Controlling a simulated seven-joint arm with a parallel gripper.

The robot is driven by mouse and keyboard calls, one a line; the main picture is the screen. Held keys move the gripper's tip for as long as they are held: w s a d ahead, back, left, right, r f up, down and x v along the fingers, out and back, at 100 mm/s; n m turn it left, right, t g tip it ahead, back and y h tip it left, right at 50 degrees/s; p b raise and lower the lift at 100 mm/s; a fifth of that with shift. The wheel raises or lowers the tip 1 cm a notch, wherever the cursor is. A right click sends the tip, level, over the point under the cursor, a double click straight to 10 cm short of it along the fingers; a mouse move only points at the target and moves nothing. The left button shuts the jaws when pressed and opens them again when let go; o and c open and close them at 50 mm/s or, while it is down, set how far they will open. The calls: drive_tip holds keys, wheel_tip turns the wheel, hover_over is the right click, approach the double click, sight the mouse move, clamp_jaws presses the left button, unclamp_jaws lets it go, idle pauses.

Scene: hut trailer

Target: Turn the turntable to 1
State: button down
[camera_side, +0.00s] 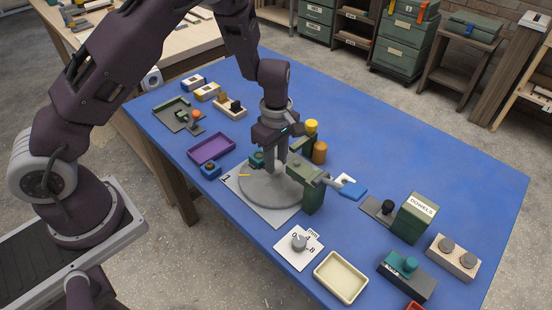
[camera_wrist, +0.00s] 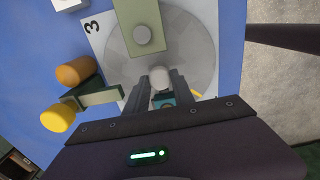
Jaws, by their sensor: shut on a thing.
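The turntable (camera_side: 262,190) is a grey disc on a pale square plate (camera_side: 275,218) on the blue table; the disc also shows in the wrist view (camera_wrist: 195,50). A yellow mark (camera_side: 244,175) lies at its left edge, near a dark digit on the plate that looks like a 1. A 3 (camera_wrist: 91,27) shows on the plate in the wrist view. My gripper (camera_side: 279,158) is over the disc, its fingers (camera_wrist: 161,92) shut around a pale round-topped peg (camera_wrist: 160,77). The peg's lower part is hidden. A teal piece (camera_side: 257,158) is close beside the fingers.
A purple tray (camera_side: 211,149), a dial card (camera_side: 299,246) and a cream tray (camera_side: 341,277) are around.

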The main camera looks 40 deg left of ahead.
sight(276, 164)
drive_tip(key=c, duration=1.1)
unclamp_jaws()
wheel_tip(276, 164, up, 7)
drive_tip(key=shift+r, duration=0.1)
drive_tip(key=s+d+r+m+t+h, duration=0.1)
drive_tip(key=s+r+m, duration=0.35)
drive_tip(key=r, duration=0.45)
drive_tip(key=s+r+m+t+h, duration=0.1)
drive_tip(key=s+r+m, duration=0.3)
drive_tip(key=s+r, duration=0.3)
drive_tip(key=s+r+m+t, duration=0.1)
drive_tip(key=s+m, duration=0.2)
drive_tip(key=s, duration=0.1)
drive_tip(key=s+a+r+m+t+y, duration=0.1)
drive_tip(key=s+r+m, duration=0.1)
drive_tip(key=s, duration=0.3)
drive_tip(key=s+a+r+m+t+y, duration=0.1)
drive_tip(key=s+r+m, duration=0.1)
drive_tip(key=s+m, duration=0.2)
drive_tip(key=shift+s+a+m+t, duration=0.15)
drive_tip(key=shift+s+m+t, duration=0.2)
drive_tip(key=shift+s, duration=0.1)
